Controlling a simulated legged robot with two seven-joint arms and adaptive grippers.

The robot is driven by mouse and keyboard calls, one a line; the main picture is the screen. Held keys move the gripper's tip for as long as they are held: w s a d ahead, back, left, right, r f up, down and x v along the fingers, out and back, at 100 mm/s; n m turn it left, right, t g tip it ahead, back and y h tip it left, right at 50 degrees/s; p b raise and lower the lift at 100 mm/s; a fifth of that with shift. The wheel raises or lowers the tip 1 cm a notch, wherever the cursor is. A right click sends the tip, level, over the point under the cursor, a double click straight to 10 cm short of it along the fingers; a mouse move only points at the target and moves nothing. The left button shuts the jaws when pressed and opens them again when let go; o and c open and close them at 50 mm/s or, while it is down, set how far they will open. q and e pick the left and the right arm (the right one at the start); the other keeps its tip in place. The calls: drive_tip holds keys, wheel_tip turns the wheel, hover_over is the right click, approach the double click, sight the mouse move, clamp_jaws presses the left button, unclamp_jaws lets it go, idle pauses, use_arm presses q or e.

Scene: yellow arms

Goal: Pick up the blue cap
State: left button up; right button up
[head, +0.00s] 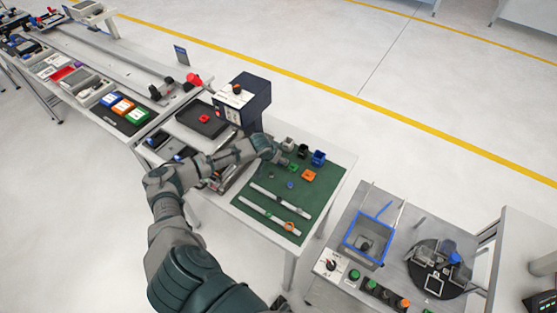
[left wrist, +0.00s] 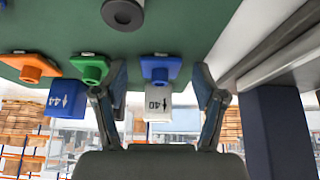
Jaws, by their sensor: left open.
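The blue cap (left wrist: 160,68), a square plate with a round knob, is on the green mat (left wrist: 200,30) in the left wrist view. My left gripper (left wrist: 160,75) is open, with one finger on each side of the cap. I cannot tell whether the fingers touch it. In the head view my left gripper (head: 275,152) is over the mat's far left part and seems to hide the blue cap. Beside it are a green cap (left wrist: 90,70) and an orange cap (left wrist: 30,68). My right gripper is not in view.
Behind the caps stand a white cube (left wrist: 158,103) marked 40, a blue cube (left wrist: 65,100) marked 44 and a black cube (head: 303,150). A dark box-shaped device (head: 245,98) stands left of the mat. Pale rails (head: 268,213) lie on the mat's near part.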

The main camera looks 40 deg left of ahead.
use_arm(q)
drive_tip(key=shift+s, duration=0.1)
drive_tip(key=c, duration=0.9)
drive_tip(key=shift+o, duration=0.2)
drive_tip(key=shift+r, duration=0.1)
